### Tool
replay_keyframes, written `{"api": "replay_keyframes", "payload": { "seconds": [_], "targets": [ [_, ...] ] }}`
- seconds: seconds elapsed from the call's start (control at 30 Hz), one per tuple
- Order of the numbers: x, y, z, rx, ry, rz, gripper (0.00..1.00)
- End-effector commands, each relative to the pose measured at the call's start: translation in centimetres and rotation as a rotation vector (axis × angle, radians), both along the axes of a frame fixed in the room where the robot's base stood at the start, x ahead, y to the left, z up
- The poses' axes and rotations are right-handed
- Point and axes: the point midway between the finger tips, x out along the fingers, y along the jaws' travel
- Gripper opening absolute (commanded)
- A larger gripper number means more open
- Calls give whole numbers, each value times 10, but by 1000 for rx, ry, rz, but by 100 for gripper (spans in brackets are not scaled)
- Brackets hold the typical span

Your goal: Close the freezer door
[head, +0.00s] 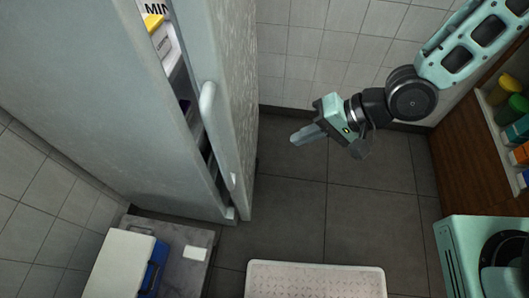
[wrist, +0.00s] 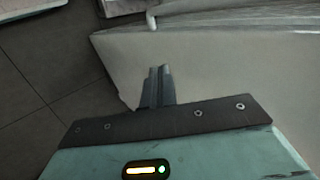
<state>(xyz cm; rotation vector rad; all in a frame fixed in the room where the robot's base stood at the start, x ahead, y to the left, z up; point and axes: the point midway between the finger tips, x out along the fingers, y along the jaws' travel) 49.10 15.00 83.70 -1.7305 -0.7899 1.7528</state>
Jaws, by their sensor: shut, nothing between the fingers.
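The freezer (head: 110,90) is a tall pale grey cabinet at the left of the head view. Its door (head: 235,80) stands partly open, with a narrow gap along the cabinet. A long pale handle (head: 208,110) runs near the door's edge. My gripper (head: 296,139) is shut and empty, to the right of the door and apart from it in the head view. In the wrist view the shut fingers (wrist: 158,75) point toward a pale panel (wrist: 225,60), which looks like the door. Whether they touch it I cannot tell.
Packages (head: 163,38) show inside the gap. A low grey surface with a white and blue box (head: 125,262) stands at the lower left. A white textured mat or tray (head: 315,280) lies at the bottom. Shelves (head: 475,125) and a teal appliance (head: 455,240) stand right. Dark floor between is clear.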

Motion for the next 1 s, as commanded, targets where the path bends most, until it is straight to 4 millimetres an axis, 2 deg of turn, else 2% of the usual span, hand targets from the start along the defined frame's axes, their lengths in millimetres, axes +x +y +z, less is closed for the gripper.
{"api": "replay_keyframes", "payload": {
  "seconds": [0.27, 0.67, 0.8, 1.0],
  "targets": [
    [-2, 24, -22, 0, 1, 4, 0],
    [-3, 75, -71, -3, 1, 3, 0],
    [-3, 95, -66, -2, -2, 3, 0],
    [-3, 110, -67, -4, -1, -1, 0]
  ]
}}
